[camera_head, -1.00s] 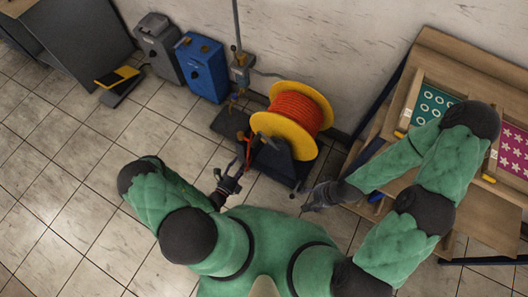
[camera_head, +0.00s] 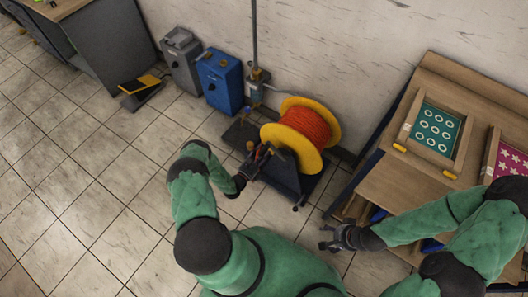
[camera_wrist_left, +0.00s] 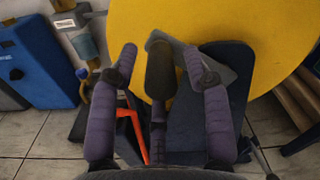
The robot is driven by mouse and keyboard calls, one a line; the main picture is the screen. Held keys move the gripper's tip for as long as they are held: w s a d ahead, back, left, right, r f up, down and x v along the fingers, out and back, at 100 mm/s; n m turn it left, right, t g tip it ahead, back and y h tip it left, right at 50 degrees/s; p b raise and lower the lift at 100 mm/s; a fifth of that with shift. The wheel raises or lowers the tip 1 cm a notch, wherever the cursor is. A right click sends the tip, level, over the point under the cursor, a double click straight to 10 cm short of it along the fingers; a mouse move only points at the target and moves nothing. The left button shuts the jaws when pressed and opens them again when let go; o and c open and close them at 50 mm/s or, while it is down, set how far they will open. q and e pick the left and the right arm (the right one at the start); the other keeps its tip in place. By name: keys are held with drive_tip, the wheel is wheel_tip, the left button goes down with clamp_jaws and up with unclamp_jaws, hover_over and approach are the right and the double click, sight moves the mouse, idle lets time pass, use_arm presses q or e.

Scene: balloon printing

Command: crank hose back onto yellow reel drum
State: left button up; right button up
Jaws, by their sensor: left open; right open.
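The yellow reel drum (camera_head: 281,143) stands on a dark stand near the wall with orange-red hose (camera_head: 305,126) wound around its core. My left gripper (camera_head: 262,155) is open at the near-left side of the reel. In the left wrist view the yellow flange (camera_wrist_left: 230,25) fills the upper right. A dark crank handle (camera_wrist_left: 160,72) points between the open fingers of my left gripper (camera_wrist_left: 162,52); I cannot tell whether they touch it. An orange strand (camera_wrist_left: 130,122), apparently hose, shows beside the left finger. My right gripper (camera_head: 328,238) is open and empty, low and right of the reel.
A blue box (camera_head: 219,80) and a grey canister (camera_head: 182,60) stand left of the reel by the wall. A wooden table (camera_head: 400,185) with a teal-patterned frame (camera_head: 434,130) and a pink one (camera_head: 510,165) is on the right. The tiled floor at left is open.

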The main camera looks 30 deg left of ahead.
use_arm(q)
drive_tip(key=shift+w+d, duration=0.1)
drive_tip(key=shift+w, duration=0.85)
clamp_jaws()
drive_tip(key=shift+s, duration=0.1)
